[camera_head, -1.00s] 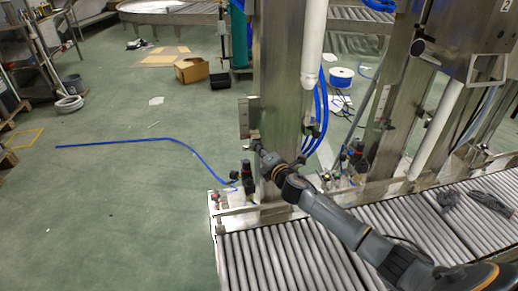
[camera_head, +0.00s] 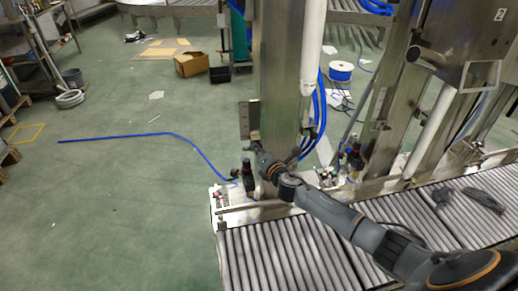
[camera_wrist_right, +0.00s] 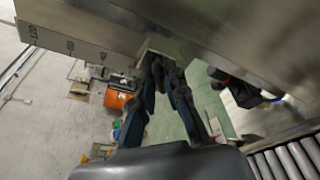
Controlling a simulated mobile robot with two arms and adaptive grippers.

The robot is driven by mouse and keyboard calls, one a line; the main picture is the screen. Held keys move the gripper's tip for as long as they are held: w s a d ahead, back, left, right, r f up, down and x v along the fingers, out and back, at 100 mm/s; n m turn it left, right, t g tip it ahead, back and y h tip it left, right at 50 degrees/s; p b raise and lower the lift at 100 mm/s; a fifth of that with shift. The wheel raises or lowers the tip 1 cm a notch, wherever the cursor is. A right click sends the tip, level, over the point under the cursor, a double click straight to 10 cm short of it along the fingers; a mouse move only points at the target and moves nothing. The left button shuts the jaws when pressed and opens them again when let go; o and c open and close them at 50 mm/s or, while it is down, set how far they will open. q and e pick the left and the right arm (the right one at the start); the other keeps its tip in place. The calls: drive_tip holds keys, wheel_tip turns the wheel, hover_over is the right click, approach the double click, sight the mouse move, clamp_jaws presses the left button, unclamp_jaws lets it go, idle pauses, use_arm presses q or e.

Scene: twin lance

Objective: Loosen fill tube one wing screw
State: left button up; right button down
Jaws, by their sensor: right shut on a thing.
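A tall steel column (camera_head: 279,70) carries a white fill tube (camera_head: 311,50) at its right. A flat metal bracket (camera_head: 249,120) sticks out at the column's left side. My right gripper (camera_head: 257,146) is at the column just below this bracket. In the right wrist view the gripper's two dark fingers (camera_wrist_right: 163,62) come together at a small part by the column's metal edge. The gripper is shut on this part, which sits where the wing screw would be. The fingertips hide most of it. My left gripper is not in view.
A roller conveyor (camera_head: 290,255) runs below my right arm. Blue hoses (camera_head: 320,110) hang behind the column, and black valve fittings (camera_head: 248,172) stand at its foot. A cardboard box (camera_head: 191,64) lies on the open green floor (camera_head: 110,210) at left.

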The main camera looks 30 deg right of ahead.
drive_tip(key=shift+w+d+r, duration=0.15)
drive_tip(key=shift+r, duration=0.25)
drive_tip(key=shift+r+n+p, duration=0.2)
drive_tip(key=shift+n+p, duration=0.1)
drive_tip(key=shift+p, duration=0.45)
drive_tip(key=n+h+p, duration=0.1)
drive_tip(key=n+p, duration=0.1)
drive_tip(key=shift+g+p, duration=0.3)
drive_tip(key=shift+p, duration=0.05)
drive_tip(key=shift+f+n+p, duration=0.15)
drive_tip(key=shift+n+p, duration=0.15)
drive_tip(key=shift+n, duration=0.1)
drive_tip(key=shift+f, duration=0.1)
